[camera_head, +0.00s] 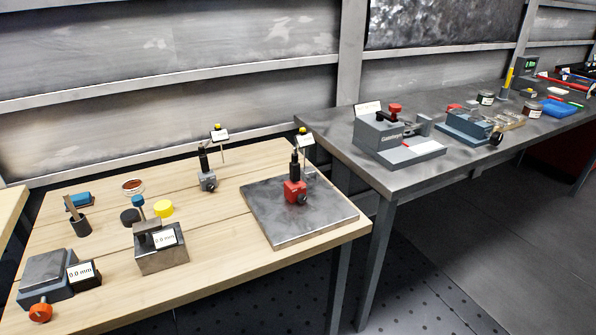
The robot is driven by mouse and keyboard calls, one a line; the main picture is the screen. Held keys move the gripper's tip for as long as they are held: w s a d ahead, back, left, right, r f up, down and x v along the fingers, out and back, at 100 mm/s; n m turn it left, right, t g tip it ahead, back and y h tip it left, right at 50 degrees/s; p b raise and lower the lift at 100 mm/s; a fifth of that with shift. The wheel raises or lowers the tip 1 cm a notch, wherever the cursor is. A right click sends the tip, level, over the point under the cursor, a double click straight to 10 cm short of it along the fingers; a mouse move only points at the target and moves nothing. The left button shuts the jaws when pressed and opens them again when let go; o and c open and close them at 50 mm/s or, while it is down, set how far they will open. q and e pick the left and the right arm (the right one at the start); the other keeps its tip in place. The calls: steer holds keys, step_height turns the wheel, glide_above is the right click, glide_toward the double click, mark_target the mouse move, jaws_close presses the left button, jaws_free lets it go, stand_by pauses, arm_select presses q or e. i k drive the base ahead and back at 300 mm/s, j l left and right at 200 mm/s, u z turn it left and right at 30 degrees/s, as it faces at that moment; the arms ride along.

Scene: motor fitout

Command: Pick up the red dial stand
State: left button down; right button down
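The red dial stand (295,190) stands upright on a dark grey plate (262,226) at the right end of the wooden table. It has a red base block, a black upper part and a thin rod with a small white tag and yellow top behind it. A similar stand with a grey base (208,182) stands on the wood to its left. Neither of my grippers shows in the head view.
The wooden table (200,262) also holds a grey block with a 0.0 mm display (162,256), an orange-knobbed device (45,278), a black cup (80,226) and a yellow disc (163,208). A dark metal bench (350,158) with a grey machine (385,138) adjoins at the right.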

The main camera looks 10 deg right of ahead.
mark_target(293, 187)
steer(key=i+l+u, duration=0.15)
steer(key=u, duration=0.2)
steer(key=i+l+u, duration=0.1)
steer(key=l+u, duration=0.65)
steer(key=i+j, duration=0.05)
